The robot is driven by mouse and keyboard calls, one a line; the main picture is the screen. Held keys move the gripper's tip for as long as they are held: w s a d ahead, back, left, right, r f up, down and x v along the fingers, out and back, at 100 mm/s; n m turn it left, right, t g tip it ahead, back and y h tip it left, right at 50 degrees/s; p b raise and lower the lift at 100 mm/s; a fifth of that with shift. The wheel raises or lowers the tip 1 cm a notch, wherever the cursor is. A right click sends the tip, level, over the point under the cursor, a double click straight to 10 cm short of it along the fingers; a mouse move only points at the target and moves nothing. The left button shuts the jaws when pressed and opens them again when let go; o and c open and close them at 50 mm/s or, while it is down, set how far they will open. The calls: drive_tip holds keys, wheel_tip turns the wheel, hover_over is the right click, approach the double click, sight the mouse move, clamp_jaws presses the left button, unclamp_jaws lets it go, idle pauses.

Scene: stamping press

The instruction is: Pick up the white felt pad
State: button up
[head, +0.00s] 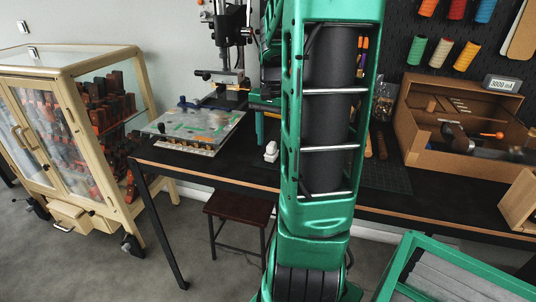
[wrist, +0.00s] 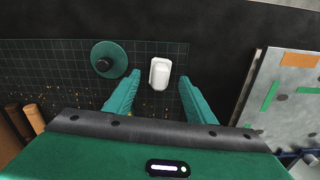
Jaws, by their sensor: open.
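The white felt pad (wrist: 160,72) shows in the wrist view as a small, thick, rounded white piece on the dark gridded mat. In the head view a small white piece (head: 271,151) sits near the front edge of the black workbench, just left of my arm. My gripper (wrist: 159,80) is open and empty in the wrist view. Its two green fingers reach toward the pad, with their tips to its left and right. I cannot tell how high they are above the mat. In the head view my arm hides most of the gripper.
A green disc with a dark knob (wrist: 107,59) lies left of the pad. A speckled plate (head: 192,128) with coloured strips lies on the bench left of the white piece, before the press (head: 228,60). A wooden box (head: 460,130) stands to the right. Bare mat surrounds the pad.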

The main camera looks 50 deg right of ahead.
sight(272, 143)
drive_tip(key=shift+s+f, duration=0.1)
drive_tip(key=shift+f, duration=1.65)
drive_tip(key=c, duration=1.2)
drive_tip(key=shift+o, duration=0.2)
drive_tip(key=shift+r, duration=0.15)
wheel_tip(272, 143, up, 4)
drive_tip(key=shift+r, duration=0.1)
drive_tip(key=s+a+r, duration=0.2)
drive_tip(key=a+r, duration=0.4)
drive_tip(key=a, duration=0.5)
drive_tip(key=shift+s+a+r, duration=0.2)
drive_tip(key=shift+a+r, duration=0.1)
drive_tip(key=o, duration=0.3)
drive_tip(key=shift+c, duration=0.8)
